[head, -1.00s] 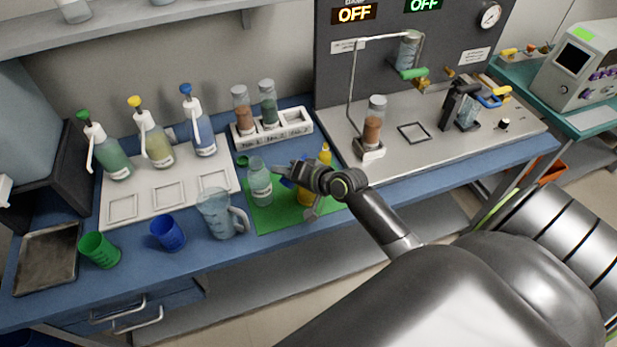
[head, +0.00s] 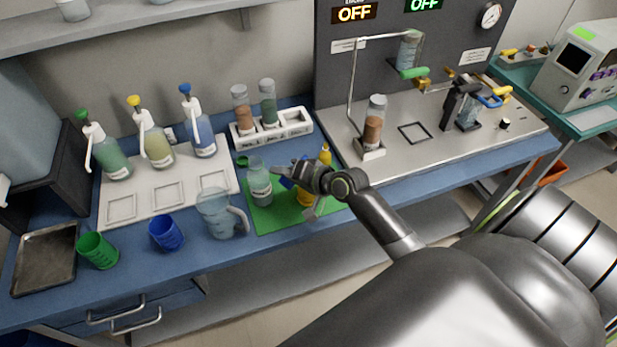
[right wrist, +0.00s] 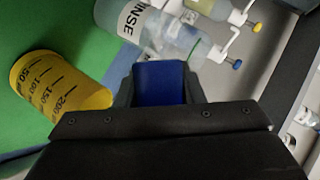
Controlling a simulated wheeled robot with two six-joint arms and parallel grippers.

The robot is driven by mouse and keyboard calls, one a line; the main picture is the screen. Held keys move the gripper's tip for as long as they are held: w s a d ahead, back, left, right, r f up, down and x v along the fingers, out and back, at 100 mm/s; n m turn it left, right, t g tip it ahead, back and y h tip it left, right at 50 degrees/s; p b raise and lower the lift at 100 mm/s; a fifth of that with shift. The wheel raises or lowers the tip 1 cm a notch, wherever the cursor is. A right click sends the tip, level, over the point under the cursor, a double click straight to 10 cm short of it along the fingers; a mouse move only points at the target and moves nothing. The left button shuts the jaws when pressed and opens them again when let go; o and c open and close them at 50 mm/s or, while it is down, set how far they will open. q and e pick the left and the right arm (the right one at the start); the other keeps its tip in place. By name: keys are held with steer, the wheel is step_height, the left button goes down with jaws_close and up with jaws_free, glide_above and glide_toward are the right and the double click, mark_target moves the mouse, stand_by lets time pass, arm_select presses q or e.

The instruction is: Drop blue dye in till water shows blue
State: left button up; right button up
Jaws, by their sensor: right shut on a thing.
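My right gripper (head: 288,176) is over the green mat (head: 268,218), shut on a small blue object (head: 286,184), which also shows between the fingers in the right wrist view (right wrist: 160,82). I cannot make out its tip or any drop. A clear bottle (head: 259,186) with a pale blue-green tint stands upright on the mat, just left of the gripper. A bottle with a RINSE label (right wrist: 137,22) shows at the top of the right wrist view. A yellow graduated vessel (right wrist: 62,86) is near the gripper there. My left gripper is out of view.
A clear jug (head: 217,216) stands left of the mat, with blue (head: 166,233) and green (head: 98,250) cups beyond. Several pump bottles stand on a white tray (head: 215,181). A white rack (head: 297,122) with two tubes is behind. The steel bench (head: 400,155) is at the right.

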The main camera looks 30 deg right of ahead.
steer(key=shift+a+f+m+y+b, duration=0.35)
steer(key=shift+m+y+b, duration=0.4)
steer(key=shift+b, duration=0.8)
stand_by(2.2)
steer(key=shift+r+m+y, duration=0.45)
steer(key=shift+r+m, duration=0.05)
steer(key=shift+m, duration=0.15)
stand_by(1.8)
steer(key=shift+f, duration=0.1)
stand_by(0.5)
